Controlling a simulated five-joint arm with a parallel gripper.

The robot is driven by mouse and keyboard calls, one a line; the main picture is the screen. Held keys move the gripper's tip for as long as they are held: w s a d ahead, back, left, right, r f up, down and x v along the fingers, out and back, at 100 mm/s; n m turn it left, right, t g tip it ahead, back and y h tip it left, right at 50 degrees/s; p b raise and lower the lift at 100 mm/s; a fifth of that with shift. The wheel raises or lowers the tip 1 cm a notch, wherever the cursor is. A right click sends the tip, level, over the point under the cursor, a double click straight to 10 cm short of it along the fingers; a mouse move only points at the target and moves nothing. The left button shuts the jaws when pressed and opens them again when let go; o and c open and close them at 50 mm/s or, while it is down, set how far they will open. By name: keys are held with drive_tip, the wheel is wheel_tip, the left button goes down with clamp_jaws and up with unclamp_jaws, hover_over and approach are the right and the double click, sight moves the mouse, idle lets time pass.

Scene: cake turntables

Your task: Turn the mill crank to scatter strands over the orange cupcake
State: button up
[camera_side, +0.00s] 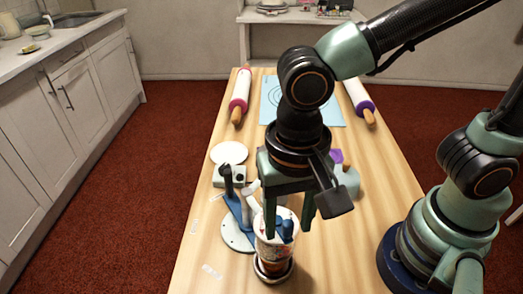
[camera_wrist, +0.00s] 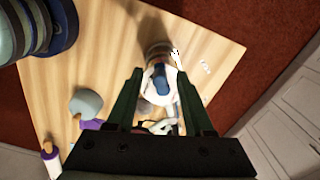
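A mill with a white top and a patterned body (camera_side: 272,252) stands near the front of the table in the side view. Its blue crank (camera_side: 285,229) sits on top; the crank also shows in the wrist view (camera_wrist: 160,78). My gripper (camera_side: 289,222) points down over the mill, its fingers apart on either side of the blue crank. I cannot make out the orange cupcake in either view.
A blue-and-white stand on a round white base (camera_side: 234,240) is left of the mill. A white disc (camera_side: 229,152) lies behind it. A teal rounded object (camera_side: 348,184) is at right. Rolling pins (camera_side: 240,92) (camera_side: 358,98) flank a blue mat (camera_side: 330,112) at the back.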

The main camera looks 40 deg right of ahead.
drive_tip(key=shift+r, duration=0.1)
drive_tip(key=shift+r, duration=3.45)
drive_tip(key=w+d+n+t, duration=0.2)
drive_tip(key=w+d, duration=0.3)
drive_tip(key=d, duration=0.6)
drive_tip(key=w+d+n+t, duration=0.3)
drive_tip(key=w+d+n, duration=0.1)
drive_tip(key=d, duration=0.7)
drive_tip(key=shift+w+r+t, duration=0.3)
drive_tip(key=shift+w+r, duration=0.15)
drive_tip(key=shift+w, duration=0.3)
